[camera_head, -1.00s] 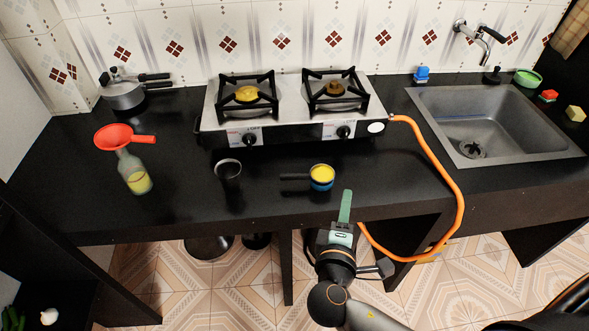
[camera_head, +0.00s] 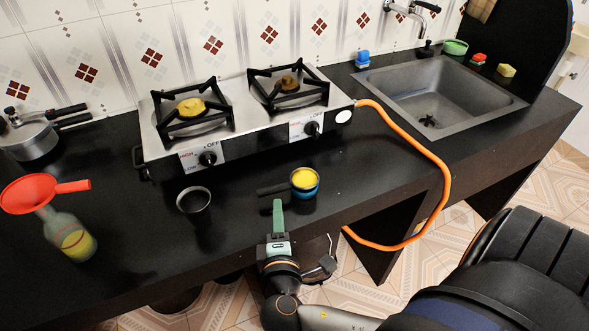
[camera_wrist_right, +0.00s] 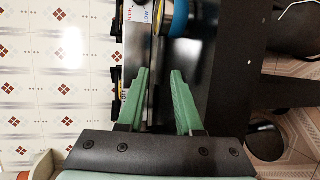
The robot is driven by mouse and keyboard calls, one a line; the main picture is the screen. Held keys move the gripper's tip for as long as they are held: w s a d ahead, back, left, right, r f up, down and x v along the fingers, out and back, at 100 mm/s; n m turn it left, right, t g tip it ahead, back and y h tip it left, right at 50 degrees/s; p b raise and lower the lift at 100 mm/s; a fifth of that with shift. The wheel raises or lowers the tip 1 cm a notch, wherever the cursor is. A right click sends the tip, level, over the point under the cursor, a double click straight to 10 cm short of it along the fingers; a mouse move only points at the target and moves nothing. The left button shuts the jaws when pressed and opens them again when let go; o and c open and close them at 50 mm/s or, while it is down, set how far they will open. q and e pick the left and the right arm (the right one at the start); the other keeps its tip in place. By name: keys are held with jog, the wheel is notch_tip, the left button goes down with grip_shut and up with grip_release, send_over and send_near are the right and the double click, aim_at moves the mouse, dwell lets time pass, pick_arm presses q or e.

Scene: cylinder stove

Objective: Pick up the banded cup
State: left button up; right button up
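The banded cup (camera_head: 305,184), yellow and blue with a dark handle (camera_head: 272,190) pointing left, stands near the counter's front edge. My right gripper (camera_head: 278,203) is just in front of the handle, left of the cup's body in the head view. In the right wrist view the cup (camera_wrist_right: 173,18) is at the top, beyond the fingertips. The right gripper (camera_wrist_right: 159,72) has its two green fingers apart. A dark strip shows between them; I cannot tell if it is the handle. The cup looks ungripped. My left gripper is not in view.
A dark cup (camera_head: 194,201) stands left of the handle. A bottle (camera_head: 72,238) with a red funnel (camera_head: 42,191) is farther left. The stove (camera_head: 245,125) is behind, and an orange hose (camera_head: 445,190) loops over the counter edge at right.

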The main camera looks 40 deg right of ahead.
aim_at(303, 185)
jog(key=x, duration=1.2)
jog(key=shift+w+d+f, duration=0.15)
jog(key=shift+w+d, duration=0.05)
jog(key=shift+d, duration=0.05)
grip_shut()
dwell(1.1)
